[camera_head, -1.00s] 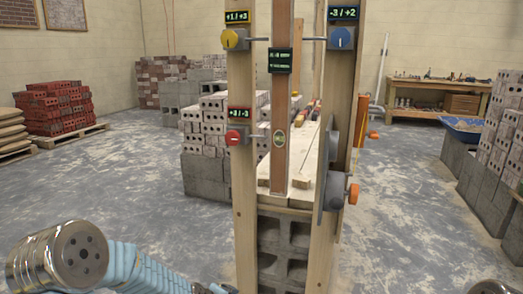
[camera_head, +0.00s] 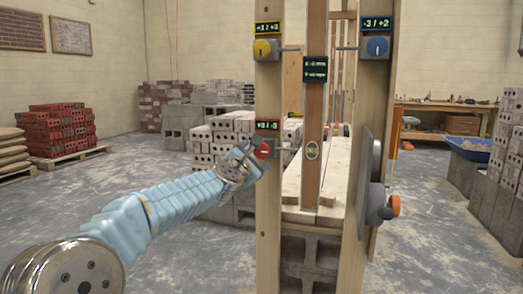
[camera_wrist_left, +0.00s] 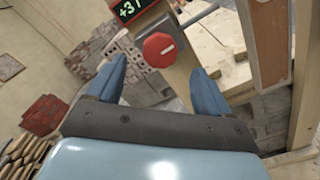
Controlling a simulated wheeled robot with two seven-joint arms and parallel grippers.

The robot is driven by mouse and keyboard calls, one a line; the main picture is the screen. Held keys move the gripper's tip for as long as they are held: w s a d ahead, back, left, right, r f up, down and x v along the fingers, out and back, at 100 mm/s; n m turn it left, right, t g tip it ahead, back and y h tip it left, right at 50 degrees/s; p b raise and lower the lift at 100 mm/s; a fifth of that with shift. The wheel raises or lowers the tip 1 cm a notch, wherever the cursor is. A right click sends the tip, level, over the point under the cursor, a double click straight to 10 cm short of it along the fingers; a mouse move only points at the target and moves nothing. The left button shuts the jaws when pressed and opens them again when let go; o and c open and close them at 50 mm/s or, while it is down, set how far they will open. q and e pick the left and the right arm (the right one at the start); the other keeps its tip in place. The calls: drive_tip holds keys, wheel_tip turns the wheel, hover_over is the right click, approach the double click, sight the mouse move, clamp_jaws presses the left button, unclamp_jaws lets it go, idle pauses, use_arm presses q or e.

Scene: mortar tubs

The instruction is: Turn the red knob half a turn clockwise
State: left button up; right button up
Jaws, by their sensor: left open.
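The red knob (camera_head: 262,150) sits on the left wooden post (camera_head: 268,210), under a small dark display with green digits (camera_head: 268,126). In the left wrist view the red knob (camera_wrist_left: 160,49) is round, with a short white mark on its face. My left gripper (camera_head: 252,156) is close in front of the knob, just to its left in the head view. In the left wrist view its two blue fingers (camera_wrist_left: 155,80) are spread apart, with the knob beyond and between their tips. I cannot tell whether they touch it. My right gripper is not in view.
A yellow knob (camera_head: 265,49) is higher on the same post, and a blue knob (camera_head: 376,46) is on the right post. A grey trowel-like plate (camera_head: 369,170) and an orange-tipped part (camera_head: 394,205) stick out at the right post. Concrete blocks stand behind.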

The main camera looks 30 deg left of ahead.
sight(261, 152)
use_arm(q)
drive_tip(key=p+x, duration=0.1)
drive_tip(key=x, duration=0.3)
drive_tip(key=shift+w+a+r, duration=0.1)
drive_tip(key=shift+w, duration=0.3)
drive_tip(key=shift+w+a+p, duration=0.15)
drive_tip(key=shift+w+p, duration=0.2)
drive_tip(key=shift+w, duration=0.25)
drive_tip(key=c, duration=1)
drive_tip(key=shift+c, duration=0.2)
drive_tip(key=shift+f+m, duration=0.2)
drive_tip(key=shift+m, duration=0.2)
